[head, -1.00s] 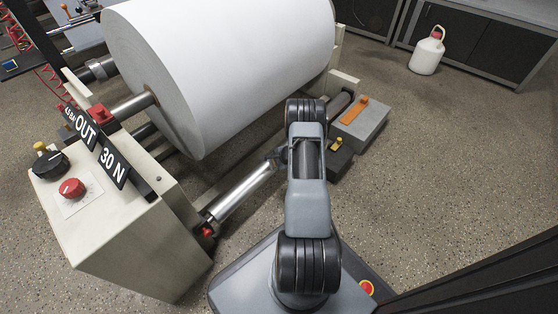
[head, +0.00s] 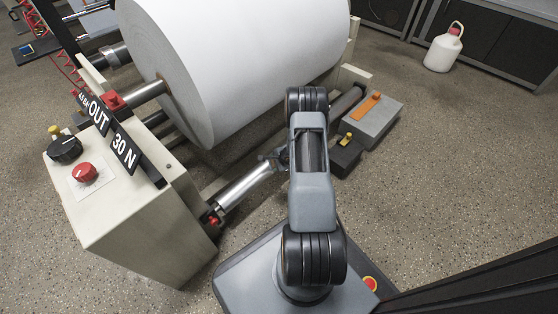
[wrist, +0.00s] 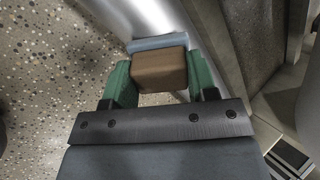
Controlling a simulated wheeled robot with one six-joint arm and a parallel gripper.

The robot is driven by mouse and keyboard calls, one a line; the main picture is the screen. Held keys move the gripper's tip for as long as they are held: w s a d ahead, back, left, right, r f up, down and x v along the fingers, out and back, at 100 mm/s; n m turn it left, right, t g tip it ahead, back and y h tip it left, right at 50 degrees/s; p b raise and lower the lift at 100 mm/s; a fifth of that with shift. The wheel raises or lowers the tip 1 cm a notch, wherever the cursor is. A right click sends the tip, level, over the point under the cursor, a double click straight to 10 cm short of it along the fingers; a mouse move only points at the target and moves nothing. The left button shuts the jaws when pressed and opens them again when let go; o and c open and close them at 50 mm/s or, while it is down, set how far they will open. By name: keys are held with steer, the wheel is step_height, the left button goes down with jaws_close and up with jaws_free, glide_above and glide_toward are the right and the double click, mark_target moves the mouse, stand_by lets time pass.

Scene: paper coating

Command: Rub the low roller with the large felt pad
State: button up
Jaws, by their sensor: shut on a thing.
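The low roller (head: 245,188) is a shiny metal cylinder slanting beneath the big white paper roll, behind the control box. It also shows at the top of the wrist view (wrist: 145,15). In the wrist view my gripper (wrist: 158,78) has its green fingers shut on a brown block (wrist: 158,70) with a blue-grey felt face (wrist: 150,43), the felt pad. The felt side is turned to the roller and lies right at its edge. I cannot tell whether it touches. In the head view my arm hides most of the gripper and the pad.
The white paper roll (head: 240,60) hangs above the low roller. A control box (head: 140,220) with knobs stands at left. A grey block with an orange top piece (head: 372,118) and a black block with a yellow piece (head: 345,150) sit at right. A white jug (head: 443,50) stands farther back.

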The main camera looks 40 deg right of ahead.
steer(key=shift+a, duration=0.1)
steer(key=p+v, duration=0.1)
steer(key=v, duration=0.5)
stand_by(0.5)
steer(key=shift+s, duration=0.1)
steer(key=shift+v, duration=1.45)
